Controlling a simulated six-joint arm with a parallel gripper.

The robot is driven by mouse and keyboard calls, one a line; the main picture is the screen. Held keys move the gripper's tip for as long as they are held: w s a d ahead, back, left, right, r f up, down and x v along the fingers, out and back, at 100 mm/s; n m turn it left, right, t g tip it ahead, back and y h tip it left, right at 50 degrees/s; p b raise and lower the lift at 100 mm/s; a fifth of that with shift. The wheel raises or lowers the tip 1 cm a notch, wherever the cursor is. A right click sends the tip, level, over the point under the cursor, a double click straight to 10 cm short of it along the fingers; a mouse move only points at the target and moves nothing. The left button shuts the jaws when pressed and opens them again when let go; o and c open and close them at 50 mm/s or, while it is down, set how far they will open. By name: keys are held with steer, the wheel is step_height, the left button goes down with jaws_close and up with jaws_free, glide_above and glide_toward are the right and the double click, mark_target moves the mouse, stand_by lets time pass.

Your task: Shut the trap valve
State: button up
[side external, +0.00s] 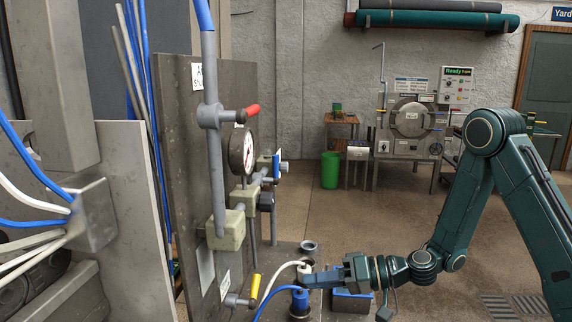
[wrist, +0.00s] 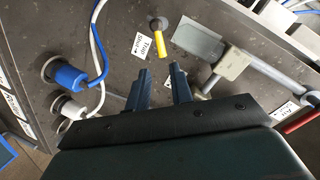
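The trap valve has a yellow lever (side external: 255,287) on a grey stem low on the upright panel. In the side view the lever points up with a slight tilt. In the wrist view the yellow lever (wrist: 182,41) runs from its round pivot toward the lower right, and a "Trap Shut" label (wrist: 143,43) with an arrow is to its left. My gripper (wrist: 161,78) is open, its two dark fingers apart with nothing between them. In the side view my gripper (side external: 308,280) is right of the lever, apart from it and close to the plugs.
A blue plug (side external: 299,301) and a white plug (side external: 304,270) with hoses stand near my gripper. A red-handled valve (side external: 252,110) sits higher on a grey pipe, beside a round gauge (side external: 242,152). Pale valve blocks (side external: 225,229) stick out from the panel (side external: 180,120).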

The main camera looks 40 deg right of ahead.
mark_target(255, 286)
steer(key=shift+w+a, duration=0.1)
steer(key=shift+x, duration=6.75)
steer(key=shift+c, duration=0.4)
jaws_close()
